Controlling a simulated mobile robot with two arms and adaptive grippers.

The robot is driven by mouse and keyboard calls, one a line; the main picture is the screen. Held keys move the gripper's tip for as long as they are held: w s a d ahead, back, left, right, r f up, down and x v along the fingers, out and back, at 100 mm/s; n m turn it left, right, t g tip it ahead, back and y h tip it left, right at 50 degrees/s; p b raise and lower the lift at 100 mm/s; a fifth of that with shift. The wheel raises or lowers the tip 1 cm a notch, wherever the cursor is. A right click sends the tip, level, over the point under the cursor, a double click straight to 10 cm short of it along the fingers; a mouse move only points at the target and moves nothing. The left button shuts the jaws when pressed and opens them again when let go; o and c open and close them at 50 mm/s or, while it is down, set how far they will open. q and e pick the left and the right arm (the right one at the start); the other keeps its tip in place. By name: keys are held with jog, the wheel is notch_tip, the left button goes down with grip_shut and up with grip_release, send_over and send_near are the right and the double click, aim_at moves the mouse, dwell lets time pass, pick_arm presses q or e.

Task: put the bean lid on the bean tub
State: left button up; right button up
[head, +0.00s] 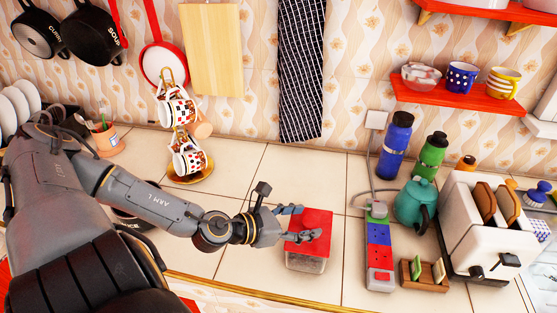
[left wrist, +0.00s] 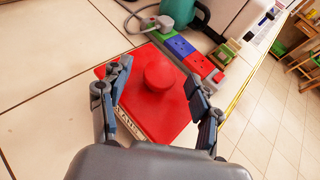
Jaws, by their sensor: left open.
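The red square bean lid (head: 317,219) lies on top of the clear bean tub (head: 306,263) on the tiled counter. In the left wrist view the lid (left wrist: 142,108) shows a round red knob in its middle. A white label with partly hidden lettering shows at its left edge. My left gripper (head: 303,222) is open over the lid. In the left wrist view its two fingers (left wrist: 158,84) stand on either side of the knob, apart from it. I cannot tell whether the lid sits fully down on the rim. My right gripper is not in view.
A power strip (head: 379,250) with coloured sockets stands right of the tub, with a teal teapot (head: 416,204) and a toaster (head: 485,230) beyond. A mug tree (head: 184,150) stands at the back left. Counter tiles behind the tub are clear.

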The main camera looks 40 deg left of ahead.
pick_arm(q)
jog(key=s+a+r+p, duration=0.2)
jog(key=s+r+p, duration=0.5)
jog(key=s+r, duration=0.1)
jog(key=shift+s+a+r, duration=0.15)
jog(key=shift+a+r, duration=0.25)
jog(key=shift+r, duration=0.45)
dwell(0.4)
